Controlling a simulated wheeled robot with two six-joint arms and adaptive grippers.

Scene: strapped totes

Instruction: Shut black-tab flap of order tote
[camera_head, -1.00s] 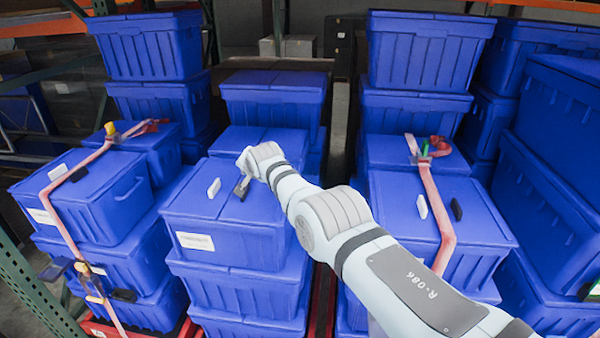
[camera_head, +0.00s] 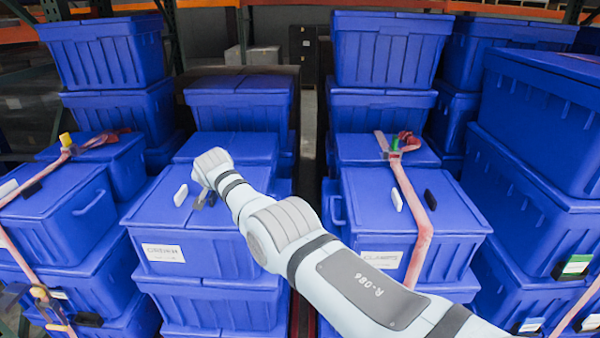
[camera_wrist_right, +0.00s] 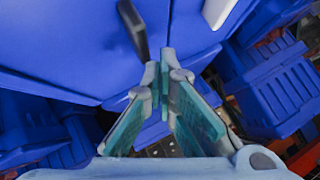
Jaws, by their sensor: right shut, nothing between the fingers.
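The order tote (camera_head: 205,245) is the blue tote in the middle stack, with a white "ORDER" label on its front. Its lid flaps look flat in the head view. A white tab (camera_head: 180,195) is on the left flap, and it also shows in the wrist view (camera_wrist_right: 216,10). The black tab (camera_wrist_right: 134,28) stands just beyond my right gripper's fingers in the wrist view; in the head view it is mostly hidden by my gripper. My right gripper (camera_wrist_right: 165,58) is shut and empty over the lid, near the black tab. Contact cannot be told. My left gripper is not in view.
A strapped tote (camera_head: 410,220) with white and black tabs stands to the right. Another strapped tote (camera_head: 60,215) stands to the left. Tall blue stacks (camera_head: 530,190) close in the far right. Narrow gaps separate the stacks.

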